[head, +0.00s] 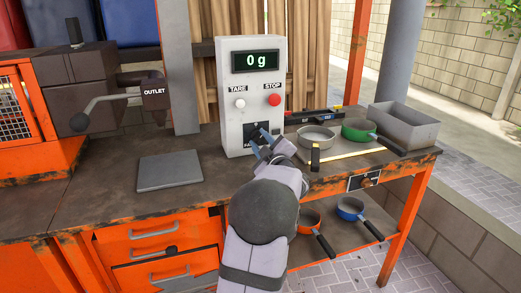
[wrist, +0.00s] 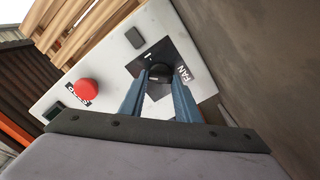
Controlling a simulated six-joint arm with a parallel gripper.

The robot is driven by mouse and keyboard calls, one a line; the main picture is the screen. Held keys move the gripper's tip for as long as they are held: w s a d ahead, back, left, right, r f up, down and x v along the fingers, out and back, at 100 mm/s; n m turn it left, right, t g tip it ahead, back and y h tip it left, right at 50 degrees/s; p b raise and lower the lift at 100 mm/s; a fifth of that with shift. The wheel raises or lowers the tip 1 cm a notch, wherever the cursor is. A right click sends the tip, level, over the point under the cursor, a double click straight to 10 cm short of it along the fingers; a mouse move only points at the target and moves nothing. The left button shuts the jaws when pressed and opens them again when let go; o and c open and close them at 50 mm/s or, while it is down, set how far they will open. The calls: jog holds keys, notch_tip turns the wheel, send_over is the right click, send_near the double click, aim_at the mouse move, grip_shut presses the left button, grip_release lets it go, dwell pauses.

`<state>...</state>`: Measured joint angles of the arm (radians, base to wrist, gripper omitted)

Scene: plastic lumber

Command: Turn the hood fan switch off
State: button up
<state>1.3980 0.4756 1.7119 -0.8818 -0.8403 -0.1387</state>
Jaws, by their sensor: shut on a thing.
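The fan switch is a black knob (wrist: 160,72) on a dark square plate with a FAN label (wrist: 187,75), seen in the wrist view. It sits low on the front of a white control box (head: 234,118), which stands upright on the bench in the head view. My gripper (head: 262,142) reaches the box's lower front. In the wrist view its two blue-grey fingers (wrist: 159,82) are shut on the knob, one on each side. The fingers hide part of the knob, and I cannot read its setting for certain.
A red STOP button (head: 274,99) and a white TARE button (head: 239,103) sit above the switch, below a "0 g" display (head: 255,61). A grey plate (head: 170,171) lies left. Pans (head: 316,137) and a metal tray (head: 403,124) stand right.

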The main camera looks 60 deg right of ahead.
jog(key=n+b, duration=0.2)
jog(key=n, duration=0.1)
jog(key=n+b, duration=0.1)
jog(key=b, duration=0.1)
jog(key=shift+f+n, duration=0.3)
jog(key=shift+r+n+b, duration=0.1)
jog(key=shift+n+b, duration=1.6)
jog(key=shift+n, duration=0.3)
jog(key=o, duration=1)
jog(key=shift+o, duration=0.2)
jog(key=shift+r, duration=0.1)
jog(key=shift+a, duration=0.15)
jog(key=shift+v, duration=3.55)
